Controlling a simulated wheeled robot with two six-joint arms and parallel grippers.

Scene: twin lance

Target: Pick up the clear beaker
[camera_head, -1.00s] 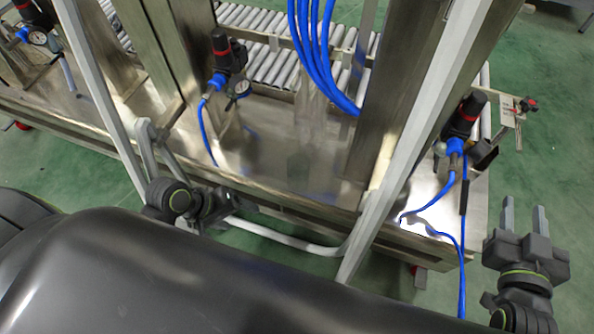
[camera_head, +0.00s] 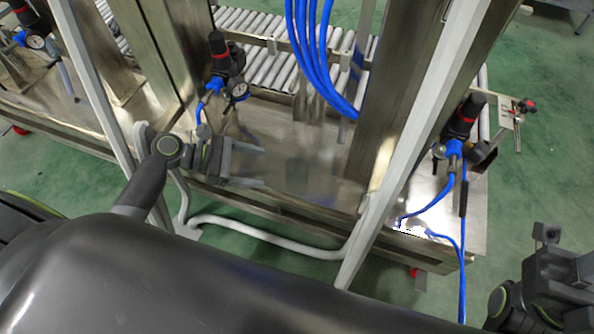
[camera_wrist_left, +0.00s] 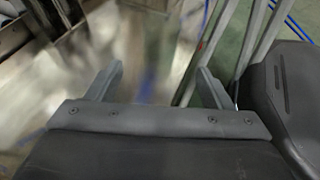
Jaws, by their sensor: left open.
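My left gripper (camera_head: 258,166) is open, its two fingers pointing right over the front of the steel bench. The clear beaker is hard to make out. A faint see-through shape (camera_head: 308,168) stands on the bench to the right of the fingertips and may be it; its outline is not clear. In the left wrist view the open fingers (camera_wrist_left: 160,76) have nothing solid visible between them, only blurred steel. My right gripper (camera_head: 566,262) is at the far right, away from the bench; its finger gap is not clear.
The steel bench (camera_head: 275,198) has upright posts and a slanted grey bar (camera_head: 412,150) to the right of my left gripper. Blue hoses (camera_head: 318,60) hang behind. A regulator with a gauge (camera_head: 225,72) stands behind the gripper. A roller conveyor (camera_head: 262,62) lies beyond.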

